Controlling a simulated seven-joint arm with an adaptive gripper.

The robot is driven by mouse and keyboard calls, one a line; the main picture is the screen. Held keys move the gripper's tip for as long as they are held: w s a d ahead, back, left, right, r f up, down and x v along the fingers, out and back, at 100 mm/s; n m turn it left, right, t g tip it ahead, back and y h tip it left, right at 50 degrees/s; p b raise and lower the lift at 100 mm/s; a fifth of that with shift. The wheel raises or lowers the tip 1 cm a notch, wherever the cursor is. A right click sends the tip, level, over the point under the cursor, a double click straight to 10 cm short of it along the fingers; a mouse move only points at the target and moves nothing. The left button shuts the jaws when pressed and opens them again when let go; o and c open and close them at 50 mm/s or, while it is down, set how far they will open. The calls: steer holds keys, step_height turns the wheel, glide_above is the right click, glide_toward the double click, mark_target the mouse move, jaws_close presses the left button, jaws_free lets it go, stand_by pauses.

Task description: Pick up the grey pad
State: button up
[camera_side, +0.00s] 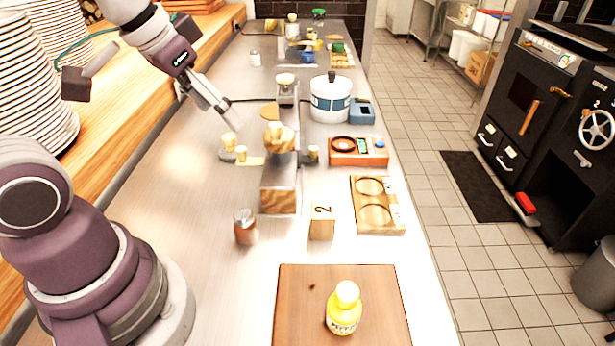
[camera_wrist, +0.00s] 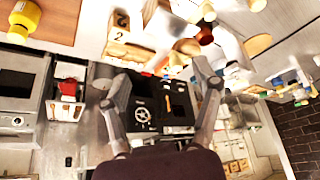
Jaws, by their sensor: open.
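My gripper (camera_side: 226,112) hangs over the left part of the metal counter (camera_side: 178,185), apart from the objects there. In the wrist view my gripper (camera_wrist: 154,72) has its two fingers spread wide with nothing held between them. I cannot pick out a grey pad for certain. A small blue-grey block with a dark top (camera_side: 361,112) sits right of the white pot, well to the right of my gripper; whether it is the pad I cannot tell.
A white pot (camera_side: 331,100) and a wooden-based stand (camera_side: 279,198) occupy the counter's middle. An orange tray (camera_side: 357,151), a two-ring wooden board (camera_side: 377,205) and a number 2 block (camera_side: 321,223) lie to the right. A yellow bottle (camera_side: 343,308) stands on a brown board (camera_side: 290,318).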

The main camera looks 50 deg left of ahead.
steer(key=w+a+f+n, duration=0.1)
steer(key=w+a+f, duration=0.1)
steer(key=w+a, duration=0.45)
steer(key=n, duration=0.1)
glide_toward(226, 137)
steer(key=w, duration=0.2)
steer(key=shift+g+y, duration=0.3)
steer(key=shift+y, duration=0.1)
steer(key=x, duration=0.7)
steer(key=s+x, duration=0.1)
steer(key=x, duration=0.2)
steer(key=shift+w+d+f, duration=0.1)
steer(key=shift+d+f, duration=0.2)
steer(key=shift+f, duration=0.35)
steer(key=shift+c, duration=0.2)
jaws_close()
